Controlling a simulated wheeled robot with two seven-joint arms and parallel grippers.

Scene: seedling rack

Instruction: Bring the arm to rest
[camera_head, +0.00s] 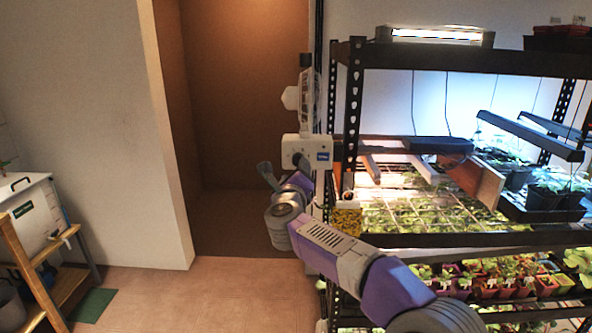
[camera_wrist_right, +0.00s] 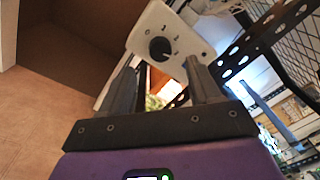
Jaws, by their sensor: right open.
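My right arm comes in from the lower right in the head view and reaches up and left, in front of the rack. My right gripper (camera_head: 284,168) is at its far end, just below a white box with a blue label on the rack's left post. In the right wrist view the two dark fingers of this gripper (camera_wrist_right: 163,65) stand apart with nothing held between them. The white box (camera_wrist_right: 152,32) with a black dial lies beyond the fingertips; whether they touch it I cannot tell. My left gripper is not in view.
The black metal rack (camera_head: 352,110) holds seedling trays and several small pots, close to my right arm. A yellow patterned container (camera_head: 346,219) stands at its left edge. A wooden stand (camera_head: 40,270) is at the far left.

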